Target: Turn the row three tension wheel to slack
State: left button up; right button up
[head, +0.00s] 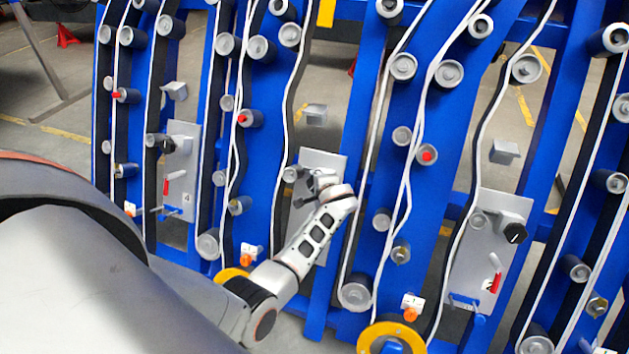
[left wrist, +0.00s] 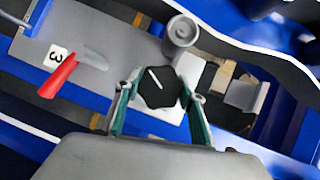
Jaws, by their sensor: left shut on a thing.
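The row three tension wheel (left wrist: 157,90) is a black lobed knob with a white pointer line, seen in the left wrist view. The line slants toward the upper left of that picture. My left gripper (left wrist: 160,105) has one finger on each side of the knob and is shut on it. In the head view my left gripper (head: 318,182) reaches the middle grey panel (head: 325,160) and hides the knob. The panel's label "3" (left wrist: 57,56) and its red-handled lever (left wrist: 58,80) show in the left wrist view. My right gripper is not in view.
A grey roller (left wrist: 180,35) stands beside the knob. Blue upright frames with rollers and white belts flank the panel. Similar panels stand at left (head: 182,150) and right (head: 495,235); the right one has a black knob (head: 514,233) and a red lever (head: 495,282).

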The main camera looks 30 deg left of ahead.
pick_arm(q)
jog(key=shift+f+n+g+h+p, duration=0.1)
jog(key=shift+n+g+h+p, duration=0.4)
jog(key=shift+n+p, duration=0.65)
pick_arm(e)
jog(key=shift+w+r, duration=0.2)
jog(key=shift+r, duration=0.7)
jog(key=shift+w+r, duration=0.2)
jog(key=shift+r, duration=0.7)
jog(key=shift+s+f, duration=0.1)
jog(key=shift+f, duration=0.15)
pick_arm(q)
jog(key=o, duration=1.1)
jog(key=shift+c, duration=0.2)
jog(key=shift+o, duration=0.3)
